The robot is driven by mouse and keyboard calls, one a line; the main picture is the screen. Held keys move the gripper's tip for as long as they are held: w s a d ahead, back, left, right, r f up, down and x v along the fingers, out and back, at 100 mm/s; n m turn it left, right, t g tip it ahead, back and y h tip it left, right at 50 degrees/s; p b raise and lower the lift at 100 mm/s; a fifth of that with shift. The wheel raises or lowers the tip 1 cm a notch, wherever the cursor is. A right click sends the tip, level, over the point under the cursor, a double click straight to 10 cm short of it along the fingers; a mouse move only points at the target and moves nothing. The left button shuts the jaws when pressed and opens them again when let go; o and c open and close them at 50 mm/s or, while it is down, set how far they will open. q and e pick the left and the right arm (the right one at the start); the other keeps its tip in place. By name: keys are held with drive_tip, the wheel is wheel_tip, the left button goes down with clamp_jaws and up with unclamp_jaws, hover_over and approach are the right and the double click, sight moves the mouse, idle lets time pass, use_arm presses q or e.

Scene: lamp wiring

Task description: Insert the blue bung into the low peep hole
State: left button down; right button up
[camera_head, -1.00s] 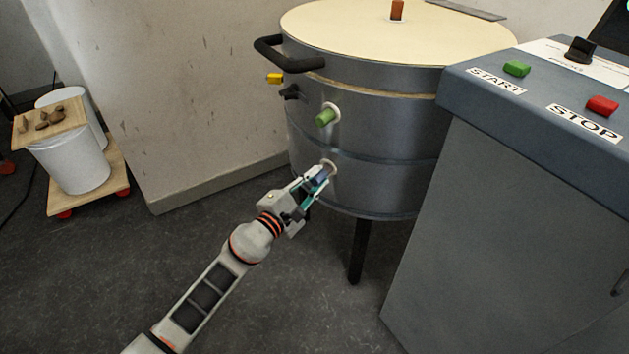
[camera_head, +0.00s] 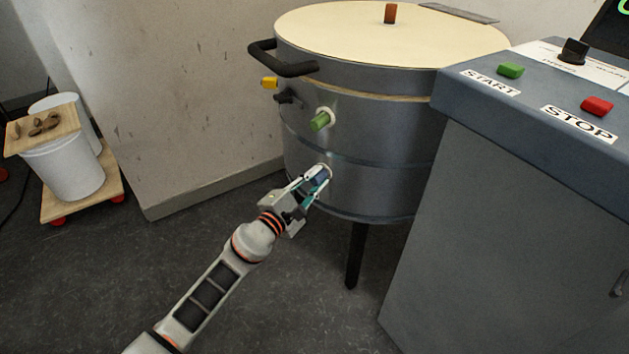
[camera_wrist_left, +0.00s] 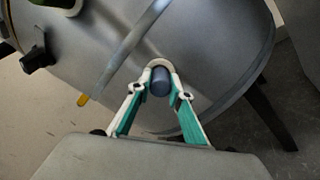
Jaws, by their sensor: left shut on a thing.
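My left gripper (camera_head: 318,178) is shut on the blue bung (camera_head: 318,177) at the low peep hole (camera_head: 327,168) of the grey kiln (camera_head: 380,140). In the left wrist view the bung (camera_wrist_left: 160,82) sits between the fingertips (camera_wrist_left: 160,92), its far end in front of the pale ring of the hole (camera_wrist_left: 159,63). The fingers and bung cover most of the hole, so I cannot tell how deep the bung is in it. A green bung (camera_head: 320,121) sits in the upper peep hole. My right gripper is not in view.
A black handle (camera_head: 283,62), a dark knob (camera_head: 287,97) and a yellow part (camera_head: 270,83) stick out from the kiln's left side. A control cabinet (camera_head: 500,200) stands close at right. White buckets (camera_head: 65,172) stand on a wheeled board at far left.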

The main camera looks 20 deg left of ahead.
use_arm(q)
drive_tip(key=c, duration=1.8)
unclamp_jaws()
drive_tip(key=shift+o, duration=0.2)
drive_tip(key=v, duration=1.2)
